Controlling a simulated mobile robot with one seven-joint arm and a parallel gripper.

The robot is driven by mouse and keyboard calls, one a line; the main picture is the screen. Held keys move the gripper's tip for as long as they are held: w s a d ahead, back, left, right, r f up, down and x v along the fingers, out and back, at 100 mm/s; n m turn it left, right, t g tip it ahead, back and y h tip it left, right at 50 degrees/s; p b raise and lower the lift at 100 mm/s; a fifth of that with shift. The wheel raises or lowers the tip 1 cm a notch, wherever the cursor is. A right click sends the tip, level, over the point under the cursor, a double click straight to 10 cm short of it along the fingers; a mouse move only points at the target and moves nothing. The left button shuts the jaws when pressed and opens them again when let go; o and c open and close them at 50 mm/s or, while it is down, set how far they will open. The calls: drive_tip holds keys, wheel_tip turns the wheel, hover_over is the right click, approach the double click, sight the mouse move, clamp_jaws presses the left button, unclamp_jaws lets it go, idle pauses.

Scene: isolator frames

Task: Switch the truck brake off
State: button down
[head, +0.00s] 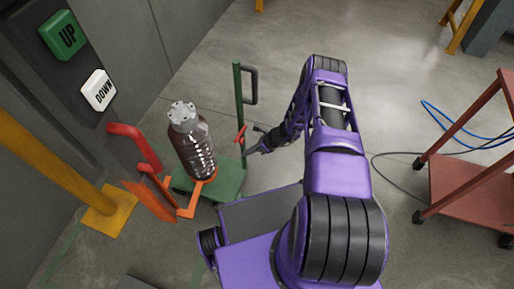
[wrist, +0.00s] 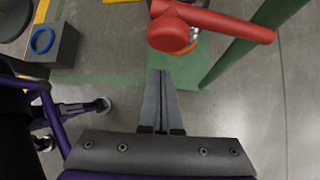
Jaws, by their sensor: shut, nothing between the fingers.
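The truck is a green cart with a flat green base (head: 232,182), a green upright post (head: 239,95) and a dark handle at the top. A red lever (head: 240,134), which looks like the brake, is on the post. In the wrist view the red lever (wrist: 215,22) lies across the top, its thick rounded end left of the green post (wrist: 250,50). My gripper (head: 251,150) is beside the post, close to the lever and slightly below it in the picture. In the wrist view my gripper (wrist: 160,73) is shut and empty, its tips just short of the lever; contact cannot be told.
A clear bottle (head: 196,150) with a grey cap stands over the green base in an orange holder (head: 188,211). A red wheeled cart (head: 470,190) is at right. Cables (head: 455,142) lie on the floor.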

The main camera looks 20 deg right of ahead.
drive_tip(key=r, duration=0.2)
drive_tip(key=w+r, duration=0.1)
drive_tip(key=r, duration=0.1)
drive_tip(key=shift+r, duration=0.1)
drive_tip(key=shift+r, duration=0.1)
idle(0.3)
